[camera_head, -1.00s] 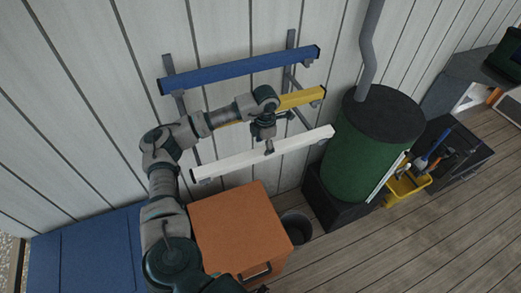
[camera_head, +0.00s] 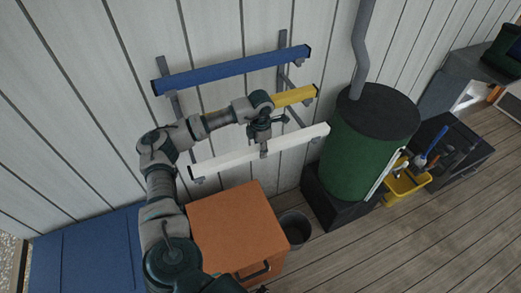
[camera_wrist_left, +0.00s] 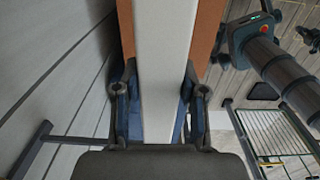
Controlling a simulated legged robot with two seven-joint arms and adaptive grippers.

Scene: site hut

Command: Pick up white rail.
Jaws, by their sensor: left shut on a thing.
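The white rail (camera_head: 225,159) lies lengthwise along the lowest level of the wall rack, below the yellow rail (camera_head: 296,96) and the blue rail (camera_head: 232,69). My left gripper (camera_head: 264,152) points down at the middle of the white rail. In the left wrist view the white rail (camera_wrist_left: 163,70) runs between the two fingers of the gripper (camera_wrist_left: 160,118), which are shut on its sides. I cannot tell whether the rail is clear of its supports. My arm hides part of the yellow rail. My right gripper is not in view.
The rack's grey brackets (camera_head: 170,75) stand against the white plank wall. An orange cabinet (camera_head: 230,226) stands below the rail, with a dark bucket (camera_head: 295,228) beside it. A green stove drum (camera_head: 362,150) with a pipe stands close to the rail's right end.

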